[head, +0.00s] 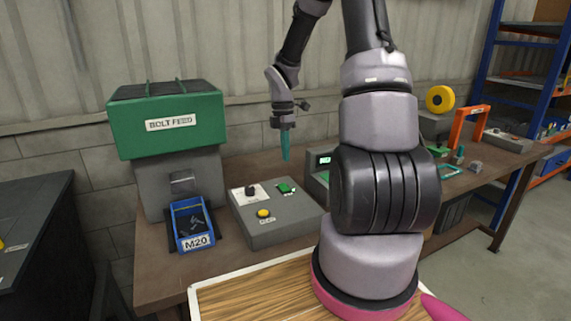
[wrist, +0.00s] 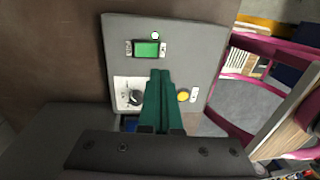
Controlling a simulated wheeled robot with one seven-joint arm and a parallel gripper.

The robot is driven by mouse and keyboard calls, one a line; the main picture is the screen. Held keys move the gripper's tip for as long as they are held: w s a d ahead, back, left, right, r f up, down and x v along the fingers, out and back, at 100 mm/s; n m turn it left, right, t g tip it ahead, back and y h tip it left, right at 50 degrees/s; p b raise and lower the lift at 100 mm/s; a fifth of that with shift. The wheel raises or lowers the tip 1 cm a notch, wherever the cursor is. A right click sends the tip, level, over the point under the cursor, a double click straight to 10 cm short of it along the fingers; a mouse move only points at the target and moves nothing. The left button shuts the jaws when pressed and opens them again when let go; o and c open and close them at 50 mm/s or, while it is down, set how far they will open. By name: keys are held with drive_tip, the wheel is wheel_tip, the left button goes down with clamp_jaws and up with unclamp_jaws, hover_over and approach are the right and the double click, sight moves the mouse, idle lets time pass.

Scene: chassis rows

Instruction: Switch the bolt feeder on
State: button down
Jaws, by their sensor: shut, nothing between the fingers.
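The bolt feeder (head: 165,122) has a green hopper labelled BOLT FEED on a grey body, at the left of the bench. Beside it is a grey control box (head: 275,229) with a black knob (head: 251,190) on a white plate, a green switch (head: 286,188) and a yellow button (head: 264,213). The wrist view also shows the knob (wrist: 135,97), green switch (wrist: 149,49) and yellow button (wrist: 183,96). A small pale-green round spot (wrist: 155,35) lies beside the switch. My gripper (head: 286,158) is shut and empty, apart from and above the box; its fingers (wrist: 160,72) point toward the panel.
A blue tray (head: 191,240) marked M20 holds bolts below the feeder's chute. Another box with a lit display (head: 324,160) stands right of the control box, partly behind my arm. An orange frame (head: 468,125) stands farther right on the bench (head: 160,275). A wall is behind.

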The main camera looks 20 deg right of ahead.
drive_tip(key=shift+s+r, duration=0.2)
drive_tip(key=shift+r, duration=1.75)
